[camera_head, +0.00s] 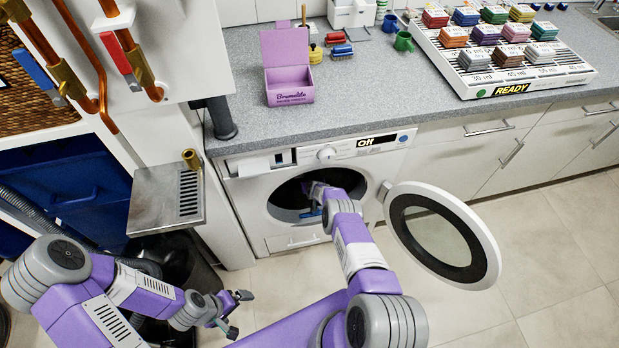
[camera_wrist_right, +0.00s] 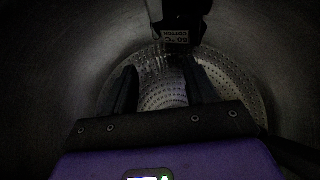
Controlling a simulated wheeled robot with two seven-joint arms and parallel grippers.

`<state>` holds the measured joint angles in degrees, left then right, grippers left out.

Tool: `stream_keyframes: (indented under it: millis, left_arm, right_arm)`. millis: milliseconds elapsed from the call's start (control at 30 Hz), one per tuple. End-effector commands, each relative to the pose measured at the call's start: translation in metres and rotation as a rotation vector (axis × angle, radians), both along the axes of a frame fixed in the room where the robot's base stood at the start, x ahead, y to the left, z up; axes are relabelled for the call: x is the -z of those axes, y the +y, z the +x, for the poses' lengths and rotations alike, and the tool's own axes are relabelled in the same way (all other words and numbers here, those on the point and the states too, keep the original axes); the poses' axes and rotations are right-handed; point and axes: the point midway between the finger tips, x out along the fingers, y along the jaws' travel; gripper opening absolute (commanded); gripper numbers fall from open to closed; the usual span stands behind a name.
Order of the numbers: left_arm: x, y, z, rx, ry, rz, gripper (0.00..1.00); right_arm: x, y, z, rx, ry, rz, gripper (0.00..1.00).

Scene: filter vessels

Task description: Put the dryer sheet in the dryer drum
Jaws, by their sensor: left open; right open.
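The white dryer (camera_head: 300,243) stands under the counter with its round door (camera_head: 442,235) swung open to the right. Its display reads "Off". My right arm reaches through the opening into the dark drum (camera_head: 350,182). In the right wrist view, the perforated metal back of the drum (camera_wrist_right: 235,85) lies ahead. My right gripper (camera_wrist_right: 160,80) is open inside it, with nothing visible between its fingers. A small bluish patch shows by it in the head view; I cannot tell what it is. My left gripper (camera_head: 238,310) is open and empty, low at the left. I cannot make out a dryer sheet.
An open purple box (camera_head: 289,80) stands on the counter (camera_head: 240,70) above the dryer. A white rack (camera_head: 500,75) of coloured stacks is at the right. A metal shelf (camera_head: 150,200) juts out left of the dryer. The floor (camera_head: 545,240) at the right is clear.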

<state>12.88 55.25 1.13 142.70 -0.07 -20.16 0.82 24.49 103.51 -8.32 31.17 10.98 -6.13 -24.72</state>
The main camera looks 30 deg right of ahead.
Motion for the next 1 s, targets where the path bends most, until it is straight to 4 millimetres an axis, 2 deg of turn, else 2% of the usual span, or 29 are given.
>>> stream_keyframes:
  millis: [33, 100, 400, 867, 1000]
  left_arm:
    - [-0.013, 0.0, 0.0, 0.0, 0.0, 0.0, 1.0]
    - [-0.022, 0.0, 0.0, 0.0, 0.0, 0.0, 1.0]
    - [-0.05, 0.0, 0.0, 0.0, 0.0, 0.0, 1.0]
    - [-0.055, 0.0, 0.0, 0.0, 0.0, 0.0, 1.0]
    - [-0.055, 0.0, 0.0, 0.0, 0.0, 0.0, 1.0]
  right_arm:
    - [-0.009, 0.0, -0.005, 0.002, 0.004, 0.002, 0.56]
    - [-0.013, 0.001, -0.01, 0.003, 0.005, 0.001, 0.56]
    - [-0.032, 0.006, -0.028, 0.001, 0.003, 0.0, 0.56]
    - [-0.035, 0.008, -0.034, 0.0, 0.001, 0.0, 0.56]
    - [-0.036, 0.018, -0.039, -0.007, 0.02, 0.024, 0.56]
